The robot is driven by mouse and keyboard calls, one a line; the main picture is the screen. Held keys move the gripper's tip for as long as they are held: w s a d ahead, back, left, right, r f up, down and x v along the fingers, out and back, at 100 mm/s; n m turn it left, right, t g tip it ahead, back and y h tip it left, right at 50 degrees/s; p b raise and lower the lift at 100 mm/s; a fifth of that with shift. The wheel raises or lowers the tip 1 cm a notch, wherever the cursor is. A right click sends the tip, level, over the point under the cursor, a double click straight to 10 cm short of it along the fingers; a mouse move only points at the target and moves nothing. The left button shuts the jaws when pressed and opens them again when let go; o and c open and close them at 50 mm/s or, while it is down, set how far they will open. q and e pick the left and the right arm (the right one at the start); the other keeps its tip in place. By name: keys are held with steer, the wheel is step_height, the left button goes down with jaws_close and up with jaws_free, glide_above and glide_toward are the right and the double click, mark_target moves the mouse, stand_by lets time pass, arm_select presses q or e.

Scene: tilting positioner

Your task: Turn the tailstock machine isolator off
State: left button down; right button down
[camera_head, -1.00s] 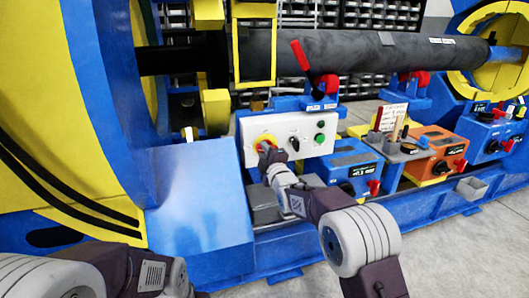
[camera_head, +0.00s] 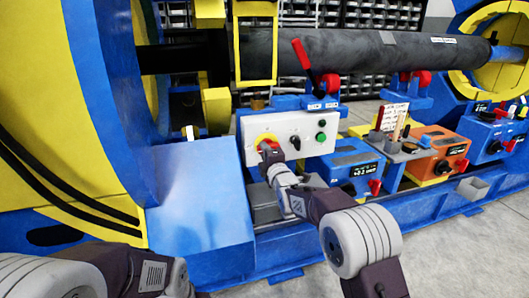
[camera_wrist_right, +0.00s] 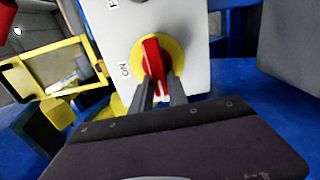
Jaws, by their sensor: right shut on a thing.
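The isolator is a red handle on a round yellow disc (camera_wrist_right: 176,52), on a white control panel (camera_wrist_right: 200,20). In the right wrist view the red handle (camera_wrist_right: 151,57) stands close to upright in the picture, with an "ON" mark to its left. My right gripper (camera_wrist_right: 161,92) is shut on this handle, one dark finger on each side. In the head view my right gripper (camera_head: 268,153) reaches the left part of the panel (camera_head: 308,124) and hides much of the handle. My left arm shows at the lower left; its gripper is out of the picture.
A black selector (camera_head: 295,143) and green button (camera_head: 320,137) sit right of the isolator. A blue box (camera_head: 344,163) and an orange box (camera_head: 437,150) stand further right. A large blue block (camera_head: 200,200) lies left of my right arm. A dark shaft (camera_head: 380,52) runs above.

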steer(key=shift+f, duration=0.15)
steer(key=c, duration=1.3)
jaws_free()
steer(key=p+v, duration=0.2)
steer(key=v, duration=0.7)
